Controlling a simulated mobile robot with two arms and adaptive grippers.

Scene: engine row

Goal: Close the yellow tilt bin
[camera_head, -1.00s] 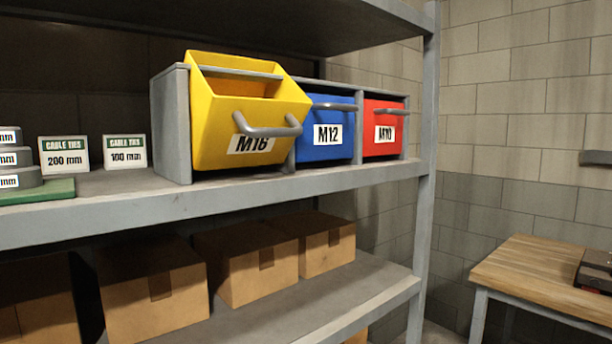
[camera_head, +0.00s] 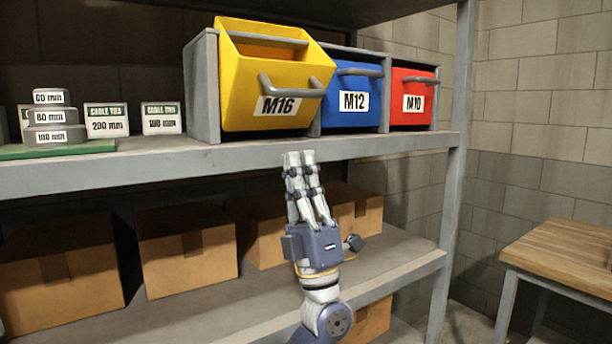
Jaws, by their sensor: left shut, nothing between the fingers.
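The yellow tilt bin (camera_head: 270,72), labelled M16, stands tilted forward in the grey bin housing (camera_head: 202,90) on the upper shelf. Its top is open and a grey bar handle (camera_head: 292,88) crosses its front. My left gripper (camera_head: 298,156) points upward below and in front of the yellow bin, near the shelf's front edge. Its fingers are together and empty, apart from the bin. My right gripper is not in view.
The blue bin M12 (camera_head: 350,94) and the red bin M10 (camera_head: 413,98) sit closed to the right. The upper shelf edge (camera_head: 150,165) lies close to my gripper. Cardboard boxes (camera_head: 188,250) fill the lower shelf. A wooden table (camera_head: 570,245) stands right.

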